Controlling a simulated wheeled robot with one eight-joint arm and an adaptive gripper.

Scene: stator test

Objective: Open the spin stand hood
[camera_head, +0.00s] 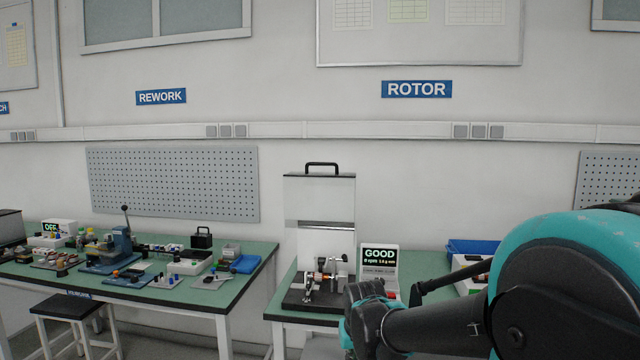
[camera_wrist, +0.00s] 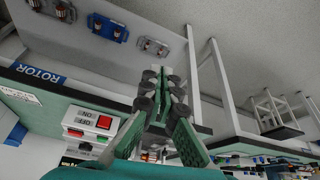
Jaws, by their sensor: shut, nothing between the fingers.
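The spin stand (camera_head: 303,301) is on the green bench under the ROTOR sign. Its hood (camera_head: 320,203), a pale panelled cover with a black handle (camera_head: 321,165) on top, stands raised above and behind the base. The rotor and fixtures below it are uncovered. My gripper (camera_wrist: 152,50) is shut and empty, its green-padded fingers together in the wrist view. In the head view it sits in front of the stand's right side, apart from the handle; its fingertips are not clear there.
A display reading GOOD (camera_head: 379,257) stands right of the stand. A control box with ON and OFF buttons (camera_wrist: 92,122) shows in the wrist view. A blue bin (camera_head: 472,246) is farther right. The rework bench (camera_head: 255,262) stands left, with a stool (camera_head: 66,307) before it.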

